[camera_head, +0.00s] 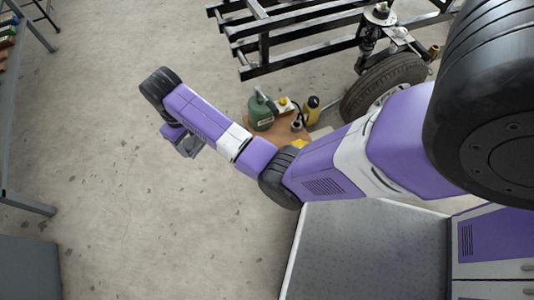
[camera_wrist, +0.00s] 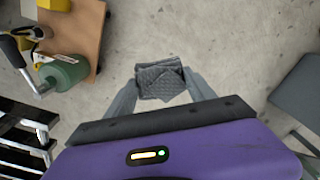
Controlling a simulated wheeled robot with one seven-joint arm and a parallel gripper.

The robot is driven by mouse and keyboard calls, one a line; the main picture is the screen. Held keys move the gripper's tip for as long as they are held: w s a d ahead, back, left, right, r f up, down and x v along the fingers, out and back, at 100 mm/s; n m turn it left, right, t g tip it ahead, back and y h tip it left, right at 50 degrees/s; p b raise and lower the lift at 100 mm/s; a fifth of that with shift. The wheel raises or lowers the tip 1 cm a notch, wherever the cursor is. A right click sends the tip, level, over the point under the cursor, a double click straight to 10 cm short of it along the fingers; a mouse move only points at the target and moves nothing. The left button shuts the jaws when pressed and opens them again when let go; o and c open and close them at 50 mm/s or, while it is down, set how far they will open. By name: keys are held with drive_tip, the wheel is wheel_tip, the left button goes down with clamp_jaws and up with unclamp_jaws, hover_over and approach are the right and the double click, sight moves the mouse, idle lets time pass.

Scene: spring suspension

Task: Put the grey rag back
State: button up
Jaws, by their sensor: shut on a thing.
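The grey rag (camera_wrist: 160,82) is a small folded cloth with a quilted pattern. It sits between the two fingers of my gripper (camera_wrist: 160,92) in the wrist view, and the gripper is shut on it. In the head view my gripper (camera_head: 187,147) hangs at the end of my arm over the open floor, left of the low wooden trolley. The rag is hard to make out there, as the wrist covers most of it.
A low wooden trolley (camera_head: 283,131) holds a green canister (camera_head: 261,113), a yellow-and-black bottle (camera_head: 311,110) and other items. A black metal frame (camera_head: 290,35) with a wheel (camera_head: 385,85) stands behind. A grey table (camera_head: 12,110) is at the left. The floor between is clear.

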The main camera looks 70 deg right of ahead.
drive_tip(key=s+d+f+m+b, duration=0.1)
drive_tip(key=s+d+f+m, duration=0.1)
drive_tip(key=s+d+f, duration=0.5)
drive_tip(key=s+d+f+m+b, duration=0.1)
drive_tip(key=s+d+f+m, duration=0.15)
drive_tip(key=s+d, duration=0.45)
drive_tip(key=s+d+f+m+b, duration=0.15)
drive_tip(key=s+d+f, duration=0.25)
drive_tip(key=s, duration=0.6)
drive_tip(key=shift+m, duration=0.5)
wheel_tip(320, 180, down, 15)
drive_tip(key=b, duration=0.7)
drive_tip(key=shift+s+f, duration=0.1)
drive_tip(key=shift+f, duration=0.05)
drive_tip(key=shift+f+b, duration=1.2)
drive_tip(key=shift+f, duration=1.1)
drive_tip(key=shift+f, duration=0.1)
drive_tip(key=o, duration=1.3)
